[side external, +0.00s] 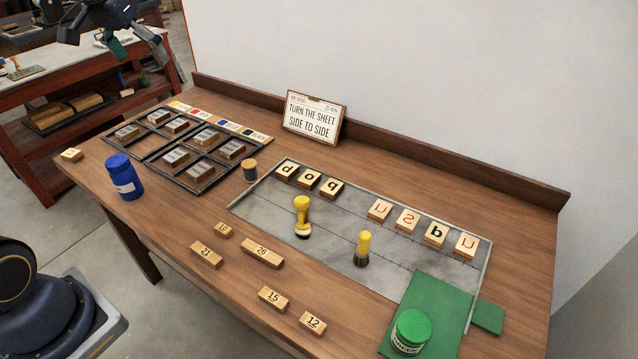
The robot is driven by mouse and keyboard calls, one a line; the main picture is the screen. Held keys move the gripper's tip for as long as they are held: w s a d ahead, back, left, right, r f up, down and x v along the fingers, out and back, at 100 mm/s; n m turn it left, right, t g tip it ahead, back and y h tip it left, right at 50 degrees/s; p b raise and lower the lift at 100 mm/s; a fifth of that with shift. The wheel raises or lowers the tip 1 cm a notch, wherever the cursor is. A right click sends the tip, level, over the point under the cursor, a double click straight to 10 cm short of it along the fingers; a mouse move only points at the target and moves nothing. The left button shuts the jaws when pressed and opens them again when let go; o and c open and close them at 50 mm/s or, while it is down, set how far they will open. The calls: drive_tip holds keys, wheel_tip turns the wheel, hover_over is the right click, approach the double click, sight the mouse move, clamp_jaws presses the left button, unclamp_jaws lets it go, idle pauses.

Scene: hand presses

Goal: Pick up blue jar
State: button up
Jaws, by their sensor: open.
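The blue jar (123,177) stands upright on the wooden table near its left front edge. It has a blue lid and a pale label. My gripper (132,44) is at the top left of the side external view, partly cut off by the upper edge. It is open, appears empty, and is raised well clear of the jar. Nothing hides the jar.
A dark divided tray (148,158) with labelled blocks stands close right of the jar. A small wooden spool (250,171) and numbered blocks (262,253) lie further right. A grey board (330,240) holds letter blocks and yellow-handled tools. A green jar (411,332) stands at the front right.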

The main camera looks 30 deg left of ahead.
drive_tip(key=a+f+n+g, duration=0.2)
drive_tip(key=a+f, duration=0.5)
drive_tip(key=a, duration=0.5)
drive_tip(key=n+g+h, duration=0.1)
drive_tip(key=n, duration=0.2)
hover_over(117, 160)
wheel_tip(117, 160, down, 12)
wheel_tip(117, 160, down, 10)
wheel_tip(117, 160, down, 6)
drive_tip(key=shift+s+r, duration=0.1)
drive_tip(key=shift+r, duration=0.05)
clamp_jaws()
